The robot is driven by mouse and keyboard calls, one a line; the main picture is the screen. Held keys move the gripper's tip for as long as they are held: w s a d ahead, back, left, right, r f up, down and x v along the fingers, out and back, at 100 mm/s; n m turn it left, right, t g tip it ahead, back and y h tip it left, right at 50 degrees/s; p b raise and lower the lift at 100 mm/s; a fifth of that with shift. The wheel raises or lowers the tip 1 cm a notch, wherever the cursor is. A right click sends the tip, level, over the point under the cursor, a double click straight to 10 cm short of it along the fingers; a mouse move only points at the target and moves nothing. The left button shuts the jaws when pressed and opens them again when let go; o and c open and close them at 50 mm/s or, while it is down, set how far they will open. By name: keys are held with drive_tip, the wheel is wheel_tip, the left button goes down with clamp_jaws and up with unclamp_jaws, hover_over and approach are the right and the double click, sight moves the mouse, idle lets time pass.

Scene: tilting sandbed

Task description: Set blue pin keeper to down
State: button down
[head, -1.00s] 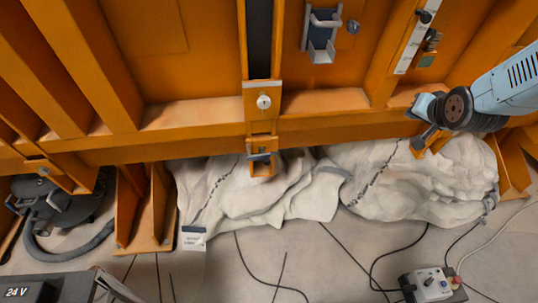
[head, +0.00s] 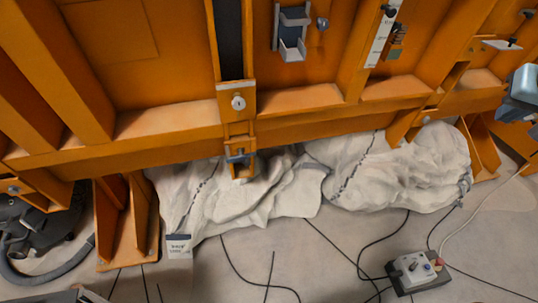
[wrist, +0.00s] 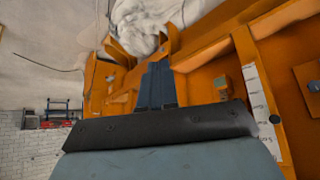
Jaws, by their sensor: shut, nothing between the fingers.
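A small blue-grey pin part (head: 240,157) sits across an orange bracket below the slotted post, in the middle of the head view. It looks like the blue pin keeper, but I cannot be sure, and its setting is too small to read. My gripper (wrist: 158,70) shows in the wrist view with its dark fingers together and nothing between them. It points toward orange framework and white cloth. In the head view only part of my arm's end shows at the right edge, well to the right of the blue-grey part and apart from it; the fingertips are not clear there.
The orange frame (head: 300,100) fills the upper head view. A blue-grey holder (head: 292,32) is fixed on it. White crumpled sheeting (head: 400,165) lies below. A control box (head: 415,272) and several cables lie on the floor. A black vacuum (head: 45,225) stands at left.

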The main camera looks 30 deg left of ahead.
drive_tip(key=w+a+n+g, duration=0.3)
drive_tip(key=w+a, duration=0.1)
drive_tip(key=a, duration=1.1)
drive_tip(key=n+g+y, duration=0.2)
drive_tip(key=n, duration=0.3)
hover_over(248, 160)
drive_tip(key=s+d, duration=0.2)
drive_tip(key=d, duration=0.2)
wheel_tip(248, 160, down, 22)
drive_tip(key=x, duration=1.3)
drive_tip(key=shift+s+d, duration=0.1)
drive_tip(key=shift+s, duration=0.3)
drive_tip(key=shift+f, duration=0.65)
